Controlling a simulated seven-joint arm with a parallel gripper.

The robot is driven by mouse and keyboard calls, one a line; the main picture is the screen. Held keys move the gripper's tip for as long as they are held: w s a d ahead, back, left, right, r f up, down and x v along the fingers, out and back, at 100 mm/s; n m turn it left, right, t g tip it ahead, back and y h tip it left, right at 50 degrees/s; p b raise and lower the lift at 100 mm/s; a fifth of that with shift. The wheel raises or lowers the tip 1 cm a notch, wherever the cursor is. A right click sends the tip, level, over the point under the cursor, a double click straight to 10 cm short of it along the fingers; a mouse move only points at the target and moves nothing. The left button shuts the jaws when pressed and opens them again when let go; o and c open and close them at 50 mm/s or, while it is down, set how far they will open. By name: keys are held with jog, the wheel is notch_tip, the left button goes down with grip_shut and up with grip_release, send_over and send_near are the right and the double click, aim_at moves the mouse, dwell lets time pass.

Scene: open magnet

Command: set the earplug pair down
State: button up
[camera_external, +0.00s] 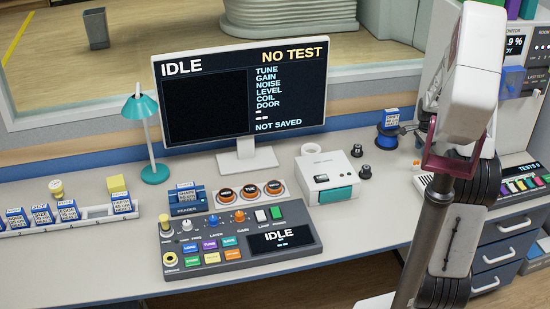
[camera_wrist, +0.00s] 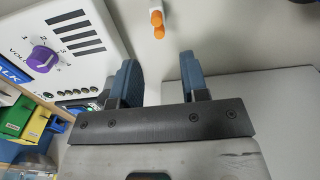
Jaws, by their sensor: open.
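The earplug pair (camera_wrist: 157,23) is two small orange plugs, close together on a pale surface at the top middle of the wrist view. The plugs lie ahead of the fingertips, apart from both, roughly in line with the gap. In the external view a small orange spot (camera_external: 416,163) on the desk, left of my arm, looks like the same pair. My fingers cannot be made out there.
A white panel with a purple knob (camera_wrist: 43,59) stands left of my fingers in the wrist view, with green and yellow boxes (camera_wrist: 32,125) below it. Bare pale surface (camera_wrist: 245,40) lies to the right.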

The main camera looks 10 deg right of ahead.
aim_at(419, 161)
jog(key=shift+r, duration=1.7)
jog(key=shift+a+r, duration=0.1)
jog(key=s+a+r+n+t, duration=0.1)
jog(key=s+a+r+n, duration=0.7)
jog(key=s+a+r, duration=0.75)
jog(key=s+a+r+n, duration=0.2)
jog(key=s+a+n, duration=0.1)
jog(key=s, duration=0.3)
jog(key=s+a+r+n+t, duration=0.1)
jog(key=s+a+r+n, duration=0.1)
jog(key=s+a, duration=0.3)
jog(key=s+a+r+n, duration=0.3)
jog(key=s+a+n, duration=0.1)
jog(key=s, duration=0.5)
jog(key=shift+a+n+t, duration=0.3)
jog(key=shift+a+n, duration=0.1)
jog(key=shift+a, duration=0.2)
